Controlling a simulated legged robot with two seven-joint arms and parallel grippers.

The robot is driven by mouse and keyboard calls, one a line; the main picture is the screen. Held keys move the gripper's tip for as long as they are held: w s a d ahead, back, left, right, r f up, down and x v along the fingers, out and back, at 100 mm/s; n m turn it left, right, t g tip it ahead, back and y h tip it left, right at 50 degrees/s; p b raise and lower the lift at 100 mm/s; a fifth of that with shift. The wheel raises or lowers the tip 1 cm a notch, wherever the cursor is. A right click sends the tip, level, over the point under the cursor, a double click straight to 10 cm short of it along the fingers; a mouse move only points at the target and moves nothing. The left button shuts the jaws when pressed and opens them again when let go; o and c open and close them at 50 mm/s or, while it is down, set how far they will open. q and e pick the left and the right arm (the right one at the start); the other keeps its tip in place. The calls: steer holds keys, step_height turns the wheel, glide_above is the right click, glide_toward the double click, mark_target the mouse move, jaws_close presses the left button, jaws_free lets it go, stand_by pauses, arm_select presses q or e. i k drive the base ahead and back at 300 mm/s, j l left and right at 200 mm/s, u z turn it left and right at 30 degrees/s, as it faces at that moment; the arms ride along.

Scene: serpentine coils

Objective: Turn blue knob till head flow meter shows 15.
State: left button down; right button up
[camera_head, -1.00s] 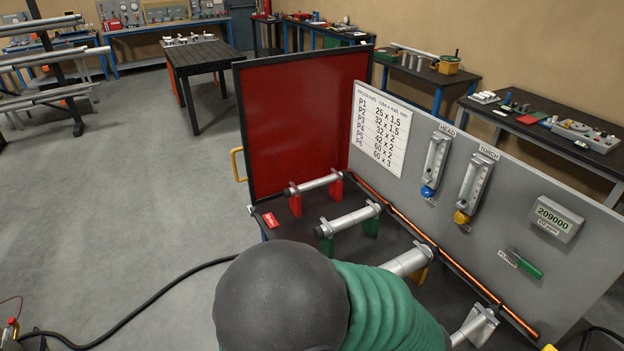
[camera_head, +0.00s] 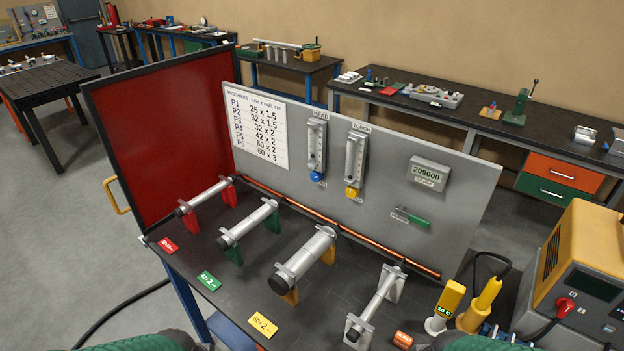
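The blue knob (camera_head: 317,177) sits at the foot of the HEAD flow meter (camera_head: 316,142) on the grey back panel. The meter is a clear upright tube with a scale; its reading is too small to make out. The TORCH flow meter (camera_head: 355,160) with a yellow knob (camera_head: 351,192) stands just right of it. Green-sleeved parts of my arms show at the bottom edge, left and right of centre. Neither gripper is in view, and nothing touches the blue knob.
Several tubes on coloured supports, such as the large one (camera_head: 308,255), lie on the bench before the panel. A red side panel (camera_head: 165,130) stands left. A digital display (camera_head: 429,173) reads 209000. A yellow-handled torch (camera_head: 480,305) and an orange power unit (camera_head: 585,270) stand right.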

mark_target(316, 177)
steer(key=i+j, duration=0.2)
steer(key=j, duration=0.15)
steer(key=i+j, duration=0.4)
steer(key=j, duration=0.25)
steer(key=i+j+z, duration=0.1)
steer(key=i+j, duration=0.1)
steer(key=j, duration=0.1)
